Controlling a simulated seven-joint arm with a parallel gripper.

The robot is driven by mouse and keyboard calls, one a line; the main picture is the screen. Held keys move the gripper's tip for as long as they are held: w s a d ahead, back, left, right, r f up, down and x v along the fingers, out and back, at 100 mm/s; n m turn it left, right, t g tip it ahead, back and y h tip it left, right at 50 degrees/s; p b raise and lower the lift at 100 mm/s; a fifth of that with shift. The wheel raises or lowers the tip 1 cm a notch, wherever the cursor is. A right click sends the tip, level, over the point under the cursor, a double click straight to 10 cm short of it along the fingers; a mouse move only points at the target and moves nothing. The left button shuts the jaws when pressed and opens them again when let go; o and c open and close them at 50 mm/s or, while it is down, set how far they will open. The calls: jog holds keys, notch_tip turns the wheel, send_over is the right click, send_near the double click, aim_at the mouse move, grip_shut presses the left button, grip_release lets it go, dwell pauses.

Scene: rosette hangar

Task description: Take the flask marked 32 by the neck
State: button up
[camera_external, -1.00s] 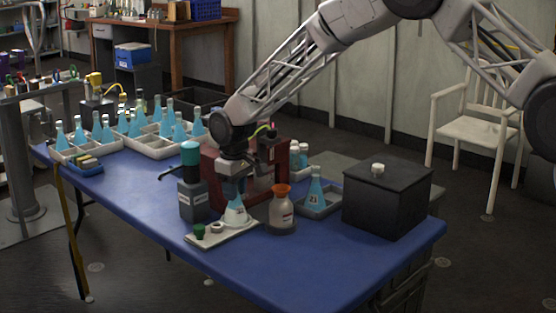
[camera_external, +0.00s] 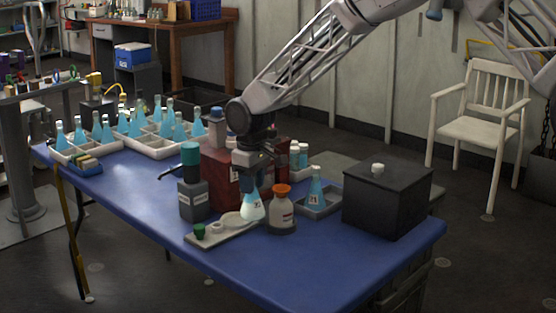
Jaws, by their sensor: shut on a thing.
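My gripper (camera_external: 253,178) is shut on the neck of a conical flask (camera_external: 253,207) with pale blue liquid. The flask hangs upright just above or beside the right end of a light grey tray (camera_external: 213,236); I cannot tell if it is clear of it. No number is readable on it. Another blue flask, with a label that seems to read 21 (camera_external: 316,190), stands in a small grey tray to the right. Several more blue flasks (camera_external: 179,128) stand in divided trays at the back left, their labels too small to read.
An orange-capped bottle (camera_external: 282,211) stands just right of the held flask. A black box (camera_external: 388,199) is at the right. The table's front right (camera_external: 320,262) is clear.

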jog(key=s+d, duration=0.6)
jog(key=shift+s+d+r, duration=0.35)
jog(key=shift+r, duration=0.1)
dwell(0.5)
